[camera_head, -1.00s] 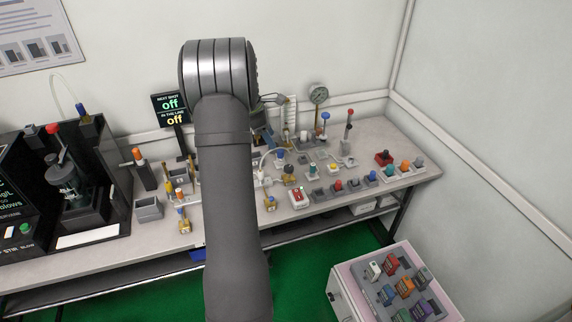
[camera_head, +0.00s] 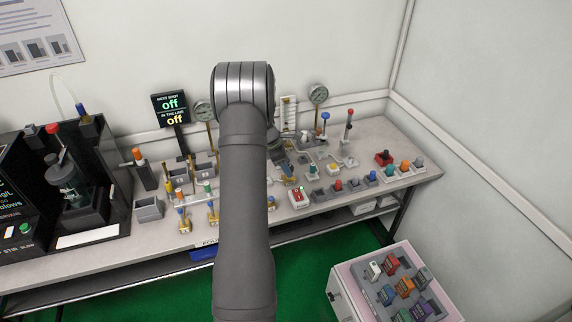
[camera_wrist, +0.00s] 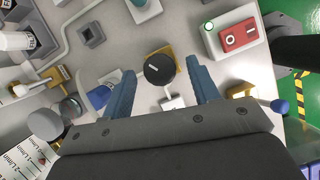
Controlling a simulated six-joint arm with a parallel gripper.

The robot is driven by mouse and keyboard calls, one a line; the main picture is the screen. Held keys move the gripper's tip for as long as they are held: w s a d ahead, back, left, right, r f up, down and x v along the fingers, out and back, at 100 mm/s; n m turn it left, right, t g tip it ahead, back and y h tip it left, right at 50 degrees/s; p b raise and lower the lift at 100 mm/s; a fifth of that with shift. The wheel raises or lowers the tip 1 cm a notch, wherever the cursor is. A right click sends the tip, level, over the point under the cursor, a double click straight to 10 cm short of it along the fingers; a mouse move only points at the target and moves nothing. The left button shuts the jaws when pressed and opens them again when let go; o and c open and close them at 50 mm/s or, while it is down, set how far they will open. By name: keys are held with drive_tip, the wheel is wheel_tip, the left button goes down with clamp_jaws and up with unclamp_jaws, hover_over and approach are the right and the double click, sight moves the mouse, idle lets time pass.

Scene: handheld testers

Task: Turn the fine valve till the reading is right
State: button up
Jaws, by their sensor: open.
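My gripper (camera_wrist: 160,66) is open, its two blue fingers pointing down at the bench. In the wrist view a round black knob (camera_wrist: 159,69) with a white mark shows between the fingertips, on a brass-coloured base; the fingers look apart from it, and I cannot tell its height against them. It may be the fine valve, but no label shows. In the head view my gripper (camera_head: 288,172) is just behind the white box with the red top, partly hidden by my arm. Two round gauges, one left (camera_head: 205,111) and one right (camera_head: 319,94), stand at the back; their needles are too small to read.
The white box with a red top and green light (camera_head: 299,197) is close to my gripper, also in the wrist view (camera_wrist: 236,38). A blue ball knob (camera_wrist: 280,106) is right of the fingers. Coloured knobs (camera_head: 355,183) line the bench's front right.

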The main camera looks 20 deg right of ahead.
drive_tip(key=c, duration=1)
drive_tip(key=shift+o, duration=0.2)
drive_tip(key=shift+w+d+m+g, duration=0.1)
drive_tip(key=shift+m+g, duration=0.5)
drive_tip(key=shift+m, duration=0.9)
drive_tip(key=o, duration=1)
drive_tip(key=shift+c, duration=0.2)
drive_tip(key=v, duration=1.7)
drive_tip(key=shift+d+r, duration=0.15)
drive_tip(key=shift+r, duration=0.15)
